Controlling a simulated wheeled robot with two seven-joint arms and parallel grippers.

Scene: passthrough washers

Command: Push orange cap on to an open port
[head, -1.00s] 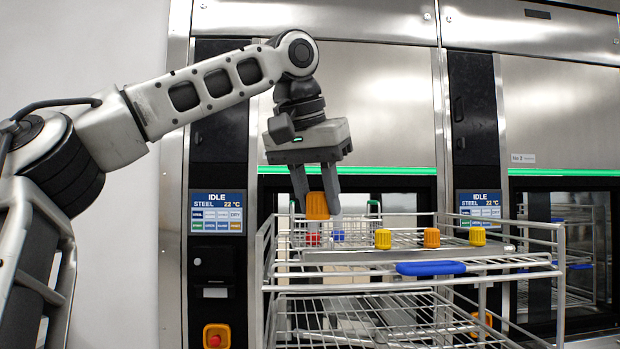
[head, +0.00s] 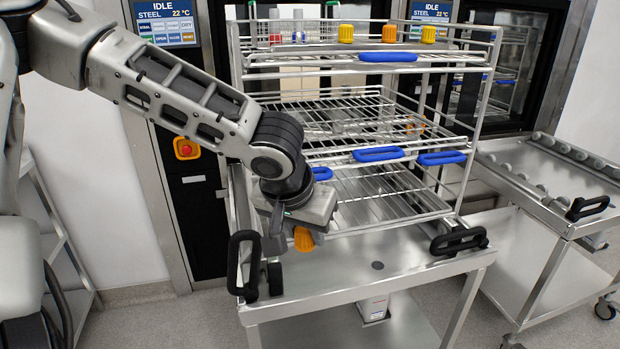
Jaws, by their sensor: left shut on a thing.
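My left gripper (head: 299,235) is shut on an orange cap (head: 304,239), pointing down low over the front left of the steel cart. Its fingers are mostly hidden behind the gripper body. On the top rack level stand a yellow cap (head: 346,33), another orange cap (head: 389,33) and a second yellow cap (head: 428,35) along the front bar. A small red piece (head: 275,38) and a blue piece (head: 298,37) stand to their left. I cannot make out an open port. My right gripper is not in view.
The wire rack (head: 376,189) has several levels with blue handles (head: 378,154). The cart top (head: 400,262) is bare in front of it, with black handles (head: 459,241) at its edge. Another steel cart (head: 540,175) stands at right. Washers marked IDLE are behind.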

